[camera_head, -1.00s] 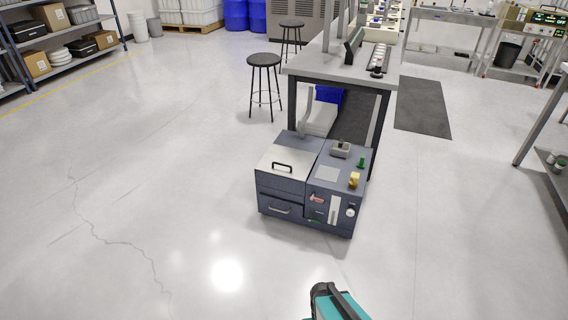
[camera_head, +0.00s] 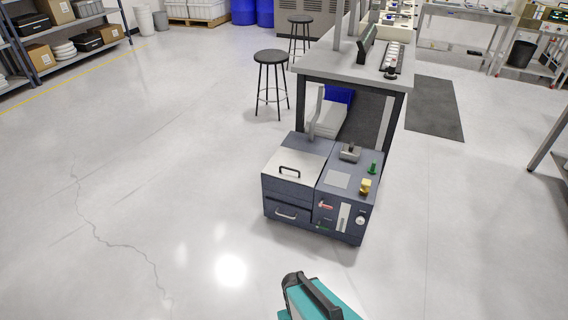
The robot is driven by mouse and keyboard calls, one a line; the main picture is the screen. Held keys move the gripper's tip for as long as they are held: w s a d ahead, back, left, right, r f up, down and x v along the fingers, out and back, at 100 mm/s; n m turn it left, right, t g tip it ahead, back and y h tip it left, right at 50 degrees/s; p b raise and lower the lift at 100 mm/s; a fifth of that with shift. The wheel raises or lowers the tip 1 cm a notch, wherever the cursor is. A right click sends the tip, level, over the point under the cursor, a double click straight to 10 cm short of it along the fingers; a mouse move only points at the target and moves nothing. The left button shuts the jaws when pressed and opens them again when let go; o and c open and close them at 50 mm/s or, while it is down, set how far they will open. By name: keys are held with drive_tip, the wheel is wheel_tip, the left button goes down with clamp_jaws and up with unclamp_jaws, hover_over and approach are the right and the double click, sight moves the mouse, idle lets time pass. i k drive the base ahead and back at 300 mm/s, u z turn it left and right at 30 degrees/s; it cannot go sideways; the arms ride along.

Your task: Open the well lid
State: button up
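The fixture (camera_head: 290,216) is a dark blue-grey box on the floor in front of a workbench. Its well lid (camera_head: 297,164) is a light grey plate on the top left, lying flat and closed, with a black bar handle (camera_head: 289,171). The right half of its top holds a pale square plate, a grey block, a green knob and a yellow knob. The front has a drawer handle, a red lever and a dial. A teal and black part of my arm shows at the bottom, short of the fixture. My gripper's fingers are not visible.
The workbench (camera_head: 358,74) stands right behind the fixture, with a black stool (camera_head: 271,58) to its left. Shelves (camera_head: 50,35) with boxes stand at the far left. The floor in front and to the left is clear.

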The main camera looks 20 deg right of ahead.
sight(291, 164)
drive_tip(key=u, duration=0.6)
drive_tip(key=i, duration=1.05)
drive_tip(key=u, duration=0.05)
